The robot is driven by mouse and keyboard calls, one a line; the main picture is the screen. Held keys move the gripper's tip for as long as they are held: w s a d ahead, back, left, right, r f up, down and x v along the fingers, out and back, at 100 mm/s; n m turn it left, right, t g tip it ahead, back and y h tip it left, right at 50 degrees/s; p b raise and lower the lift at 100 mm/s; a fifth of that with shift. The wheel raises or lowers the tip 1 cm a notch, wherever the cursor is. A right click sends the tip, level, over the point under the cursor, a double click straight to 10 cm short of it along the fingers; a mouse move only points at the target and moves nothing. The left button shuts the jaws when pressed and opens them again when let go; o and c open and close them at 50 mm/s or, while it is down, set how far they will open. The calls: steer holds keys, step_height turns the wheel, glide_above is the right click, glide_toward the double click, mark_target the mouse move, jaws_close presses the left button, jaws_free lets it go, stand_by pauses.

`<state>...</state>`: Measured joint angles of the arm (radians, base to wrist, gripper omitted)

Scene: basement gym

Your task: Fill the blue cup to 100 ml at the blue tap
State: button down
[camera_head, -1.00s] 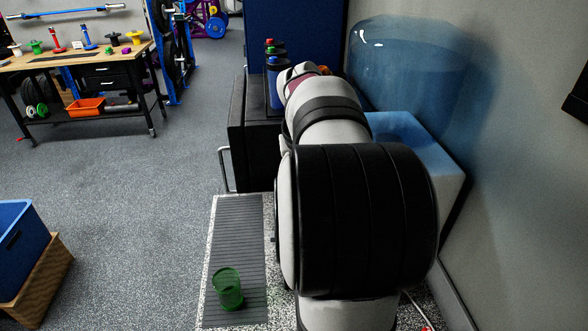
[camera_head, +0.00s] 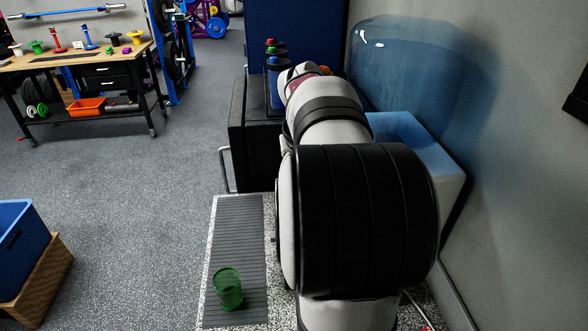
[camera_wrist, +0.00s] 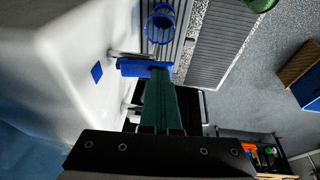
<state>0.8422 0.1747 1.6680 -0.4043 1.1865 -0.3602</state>
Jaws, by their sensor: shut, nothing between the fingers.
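The blue cup (camera_wrist: 151,34) shows in the wrist view on a ribbed drip grate, its mouth partly seen; I cannot tell its water level. The blue tap (camera_wrist: 134,68) sticks out from the white dispenser (camera_wrist: 70,45), beside a blue square marker (camera_wrist: 97,72). My gripper (camera_wrist: 160,74) is shut and empty, its green fingers reaching to the blue tap's lever; I cannot tell whether they touch it. In the head view, my arm hides the gripper, the blue cup and the taps. The dispenser's big blue bottle (camera_head: 420,75) stands by the wall.
A green cup (camera_head: 228,288) stands on the grey ribbed mat (camera_head: 236,225) left of my arm. A black cabinet (camera_head: 240,140) with bottles stands behind. A blue bin (camera_head: 20,240) on a wooden box is at left. Open floor lies between them and the workbench (camera_head: 80,62).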

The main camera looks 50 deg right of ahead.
stand_by(0.7)
steer(key=shift+r, duration=0.8)
steer(key=shift+r, duration=0.15)
steer(key=d+v, duration=0.1)
steer(key=v, duration=1.2)
steer(key=shift+s+d+r, duration=0.15)
steer(key=shift+d+r, duration=0.05)
steer(key=shift+r, duration=0.25)
